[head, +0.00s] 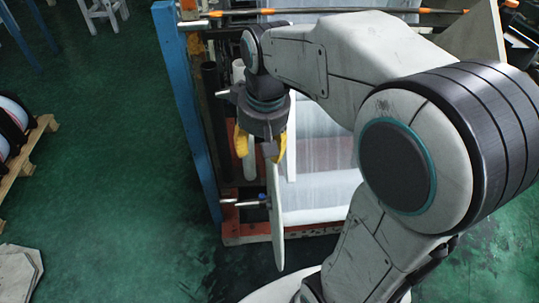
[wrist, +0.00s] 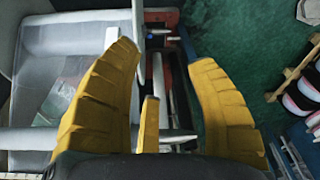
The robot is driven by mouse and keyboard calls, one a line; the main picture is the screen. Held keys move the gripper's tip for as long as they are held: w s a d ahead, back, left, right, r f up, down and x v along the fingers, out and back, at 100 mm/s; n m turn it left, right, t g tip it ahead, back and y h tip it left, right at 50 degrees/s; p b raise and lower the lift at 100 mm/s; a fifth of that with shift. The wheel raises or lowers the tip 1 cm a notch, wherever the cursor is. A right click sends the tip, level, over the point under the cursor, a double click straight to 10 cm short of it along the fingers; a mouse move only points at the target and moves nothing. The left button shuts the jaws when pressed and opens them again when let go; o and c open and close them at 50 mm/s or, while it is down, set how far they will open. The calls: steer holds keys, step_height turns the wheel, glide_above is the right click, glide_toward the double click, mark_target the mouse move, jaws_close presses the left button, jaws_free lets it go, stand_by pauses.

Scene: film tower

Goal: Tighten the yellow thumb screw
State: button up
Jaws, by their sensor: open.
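My gripper (head: 260,150) hangs in front of the film tower's left side in the head view. Its yellow fingers are open, spread wide at left and right in the wrist view (wrist: 166,56), with nothing seen held between them. A narrow yellow piece (wrist: 150,124) stands between them and looks like a third finger. I cannot clearly make out the yellow thumb screw in either view. A small yellow-orange part (head: 194,43) shows on the tower's upper left, too small to identify. A metal shaft with a blue part (head: 263,197) sits below my gripper.
A blue post (head: 176,75) stands left of my gripper. A thin pale plate (head: 276,222) stands upright just below it. A film web (head: 325,190) fills the tower's middle. A pallet with rolls (head: 30,150) stands far left, with clear green floor between.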

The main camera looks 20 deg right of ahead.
steer(key=shift+s+d+f, duration=0.1)
steer(key=shift+s, duration=1.85)
